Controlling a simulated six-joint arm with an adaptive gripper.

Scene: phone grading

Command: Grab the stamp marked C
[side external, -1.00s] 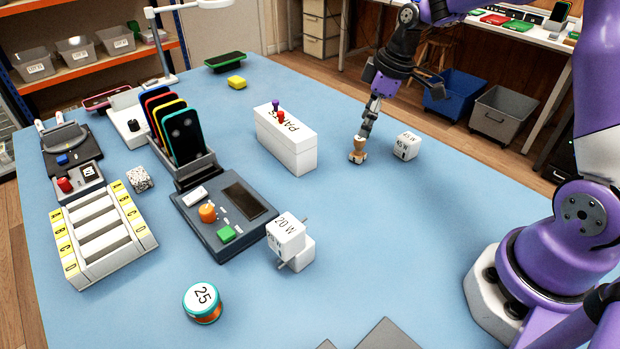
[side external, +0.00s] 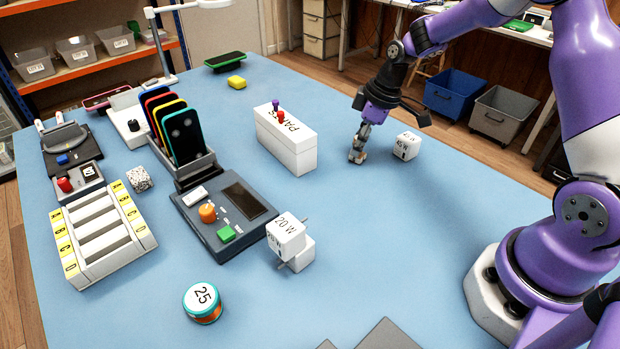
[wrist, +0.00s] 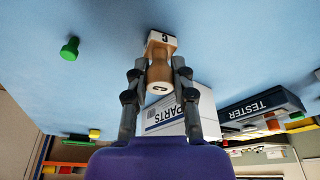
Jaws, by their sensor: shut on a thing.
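The stamp marked C (wrist: 159,75) has a wooden handle and a pale base block. The letter C shows on its top and on its base in the wrist view. My gripper (wrist: 159,80) is shut on the handle, one finger on each side. In the side external view my gripper (side external: 358,150) points down at the blue table, right of the white parts box, and the stamp there (side external: 356,158) is mostly hidden by the fingers. I cannot tell whether its base touches the table.
The white parts box (side external: 288,145) stands close on the left, and a white 45 W cube (side external: 406,146) on the right. The tester (side external: 220,215), phone rack (side external: 185,165) and lettered tray (side external: 105,240) are farther left. The front right of the table (side external: 400,230) is clear.

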